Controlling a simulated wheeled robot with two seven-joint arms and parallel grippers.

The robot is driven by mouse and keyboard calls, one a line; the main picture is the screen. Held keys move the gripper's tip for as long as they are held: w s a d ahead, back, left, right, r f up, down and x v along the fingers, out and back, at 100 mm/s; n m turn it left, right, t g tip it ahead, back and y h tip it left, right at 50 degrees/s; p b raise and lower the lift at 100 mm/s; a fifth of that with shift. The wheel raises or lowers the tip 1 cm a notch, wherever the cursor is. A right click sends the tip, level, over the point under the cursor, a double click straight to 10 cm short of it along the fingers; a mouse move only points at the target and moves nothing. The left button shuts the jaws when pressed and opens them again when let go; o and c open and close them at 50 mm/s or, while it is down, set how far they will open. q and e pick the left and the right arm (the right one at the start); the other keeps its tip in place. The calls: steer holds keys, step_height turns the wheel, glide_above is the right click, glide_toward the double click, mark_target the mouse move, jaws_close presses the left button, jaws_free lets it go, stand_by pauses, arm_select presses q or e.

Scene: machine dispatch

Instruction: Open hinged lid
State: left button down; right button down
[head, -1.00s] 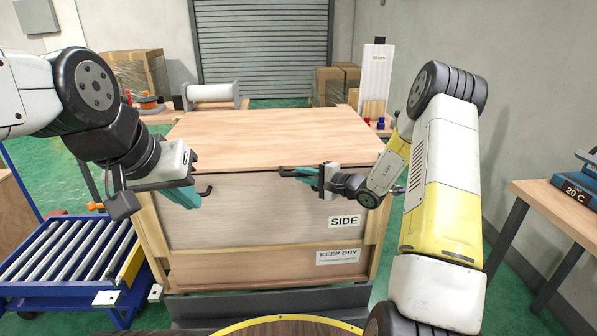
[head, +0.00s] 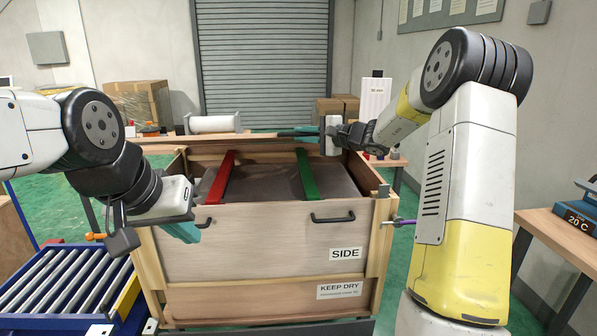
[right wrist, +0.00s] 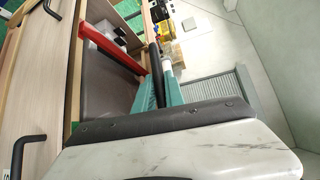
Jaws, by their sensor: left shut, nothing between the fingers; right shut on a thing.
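The wooden crate (head: 262,245) stands open in front of me. Its lid (head: 250,146) is swung back and shows nearly edge-on as a thin wooden strip along the rear. My right gripper (head: 284,133) is over the rear of the crate, shut on a dark bar, which looks like the lid handle (right wrist: 154,58); the fingers partly hide it. My left gripper (head: 190,236) is shut and empty in front of the crate's left side, beside the left front handle (head: 204,223). The right front handle (head: 332,217) is free.
A red bar (head: 221,178) and a green bar (head: 307,176) lie across the dark contents. A blue roller conveyor (head: 65,285) stands at the left. A bench with a blue device (head: 582,214) is at the right. Green floor shows between them.

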steer(key=w+r, duration=0.5)
steer(key=r, duration=0.4)
steer(key=w+r, duration=0.5)
steer(key=r, duration=0.4)
steer(key=shift+r, duration=0.3)
arm_select(q)
steer(key=w+d+r+n+t, duration=0.5)
steer(key=w+n, duration=0.6)
steer(key=w, duration=0.5)
steer(key=w+d+r+n+t, duration=0.5)
steer(key=w+r+n, duration=0.3)
steer(key=w, duration=0.9)
steer(key=w+d+r+n+t, duration=0.5)
steer(key=w+n, duration=0.8)
steer(key=w, duration=0.3)
steer(key=shift+w+d+r+n+t+h, duration=0.3)
steer(key=shift+r+n+h, duration=0.1)
steer(key=shift+r, duration=0.45)
arm_select(e)
steer(key=shift+f, duration=0.1)
